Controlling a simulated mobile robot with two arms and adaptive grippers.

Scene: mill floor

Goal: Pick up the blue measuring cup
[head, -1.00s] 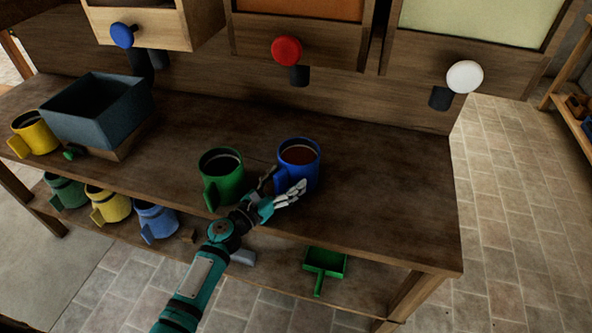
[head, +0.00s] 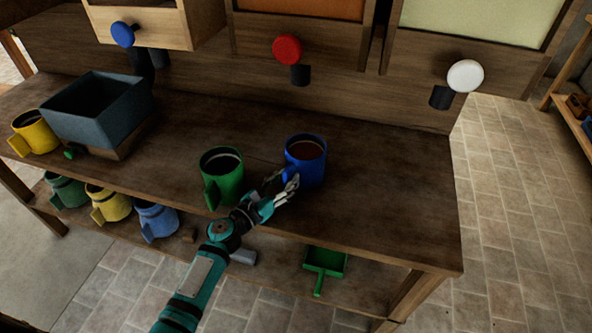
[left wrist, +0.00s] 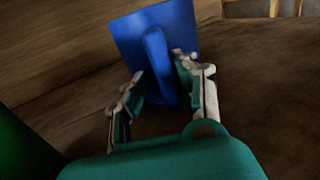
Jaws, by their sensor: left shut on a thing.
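The blue measuring cup (head: 308,165) stands on the wooden bench top, with reddish-brown contents showing inside. My left gripper (head: 280,186) is at its near left side. In the left wrist view the blue cup (left wrist: 163,38) has its handle (left wrist: 158,66) towards me, between the two fingers of my left gripper (left wrist: 160,85). The fingers are shut on the handle. The cup looks upright in the head view; whether its base touches the bench cannot be told. My right gripper is not in view.
A green measuring cup (head: 222,174) stands close on the left. A grey-blue bin (head: 97,112) and a yellow cup (head: 35,132) are farther left. Several cups and a green scoop (head: 325,262) are on the lower shelf. The bench top right of the blue cup is clear.

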